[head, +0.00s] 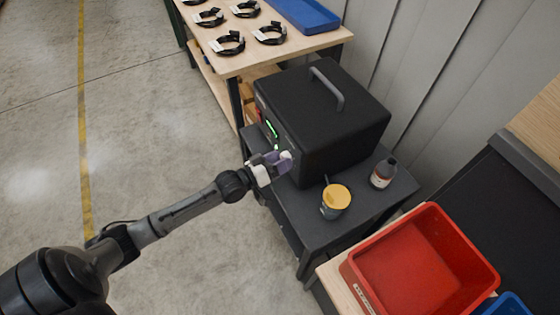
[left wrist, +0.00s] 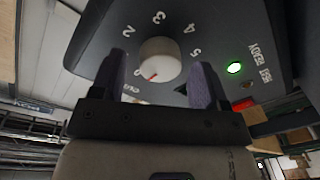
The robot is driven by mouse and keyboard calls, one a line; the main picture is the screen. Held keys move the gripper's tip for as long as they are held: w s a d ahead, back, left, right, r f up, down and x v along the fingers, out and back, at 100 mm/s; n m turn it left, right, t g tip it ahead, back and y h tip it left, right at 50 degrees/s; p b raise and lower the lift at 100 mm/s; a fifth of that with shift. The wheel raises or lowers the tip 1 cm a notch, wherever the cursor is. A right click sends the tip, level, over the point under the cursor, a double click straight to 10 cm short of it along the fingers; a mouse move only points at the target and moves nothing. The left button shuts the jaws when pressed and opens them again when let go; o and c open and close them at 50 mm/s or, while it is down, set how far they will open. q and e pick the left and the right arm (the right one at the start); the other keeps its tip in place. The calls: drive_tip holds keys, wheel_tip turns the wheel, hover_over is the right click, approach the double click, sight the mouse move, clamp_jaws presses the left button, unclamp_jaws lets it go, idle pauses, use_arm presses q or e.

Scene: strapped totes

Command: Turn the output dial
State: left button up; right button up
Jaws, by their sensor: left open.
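The output dial (left wrist: 160,62) is a round off-white knob with a red mark, on the dark front panel with a ring of white numbers, in the left wrist view. The black box (head: 318,112) that bears it stands on a dark cart in the head view; its front face is seen at a steep angle. My left gripper (head: 284,160) is at the box's front. In the left wrist view its open purple fingers (left wrist: 158,82) stand on either side of the dial's lower part, with gaps visible. Contact cannot be told. My right gripper is not in view.
A green light (left wrist: 235,67) glows beside the dial. A red tote (head: 425,262) is at lower right. A wooden table (head: 240,62) with several black straps stands behind. The left floor is clear.

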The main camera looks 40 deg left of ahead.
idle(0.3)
use_arm(q)
drive_tip(key=c, duration=0.9)
drive_tip(key=shift+d+m+p, duration=0.1)
drive_tip(key=shift+m+p, duration=3.05)
drive_tip(key=shift+m, duration=1.25)
drive_tip(key=o, duration=0.9)
